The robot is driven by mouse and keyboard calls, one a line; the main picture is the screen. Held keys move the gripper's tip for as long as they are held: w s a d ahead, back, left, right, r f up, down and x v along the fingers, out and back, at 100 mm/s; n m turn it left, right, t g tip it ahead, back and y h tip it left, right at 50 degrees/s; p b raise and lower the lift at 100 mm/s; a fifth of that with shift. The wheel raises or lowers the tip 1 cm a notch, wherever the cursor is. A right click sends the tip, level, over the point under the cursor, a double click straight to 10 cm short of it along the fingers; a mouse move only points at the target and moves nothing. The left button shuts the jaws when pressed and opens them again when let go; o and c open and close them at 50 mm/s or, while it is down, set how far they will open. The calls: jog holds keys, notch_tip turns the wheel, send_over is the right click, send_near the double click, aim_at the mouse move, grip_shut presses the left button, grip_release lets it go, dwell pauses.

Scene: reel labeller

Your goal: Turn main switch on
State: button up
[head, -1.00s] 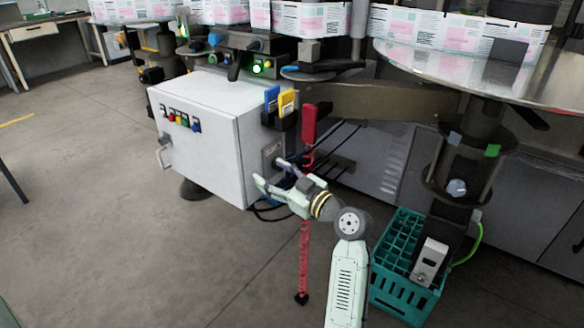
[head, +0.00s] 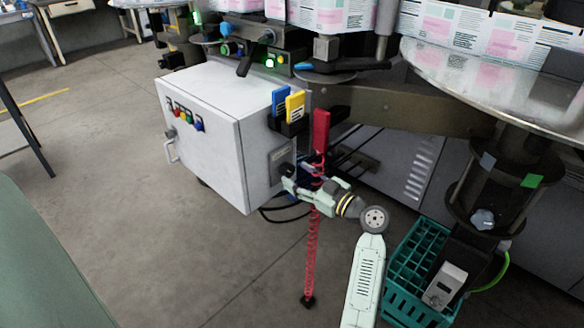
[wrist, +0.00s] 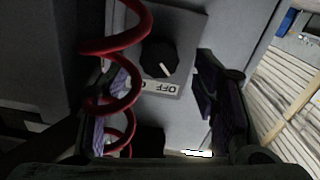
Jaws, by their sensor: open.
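The main switch (wrist: 160,58) is a black rotary knob with a white pointer mark, on a grey plate on the side of the white cabinet (head: 205,140). In the wrist view a label with "OFF" (wrist: 160,88) reads upside down beside the knob; the rest of the label is partly hidden. My gripper (head: 286,178) is at the cabinet side, close to the switch plate (head: 281,157). In the wrist view its open fingers (wrist: 155,100) stand on both sides of the knob, with nothing held. I cannot tell whether they touch it.
A red coiled cable (wrist: 118,45) crosses the wrist view at left, near the left finger. It hangs from a red handle (head: 321,130) in the head view. Blue and yellow folders (head: 295,105) sit above the switch. A teal crate (head: 415,255) stands at right.

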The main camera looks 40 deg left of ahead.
aim_at(290, 172)
jog(key=shift+w+a+p, duration=0.1)
jog(key=shift+a+p, duration=0.2)
jog(key=shift+a, duration=1.25)
jog(key=c, duration=1.2)
jog(key=shift+o, duration=0.2)
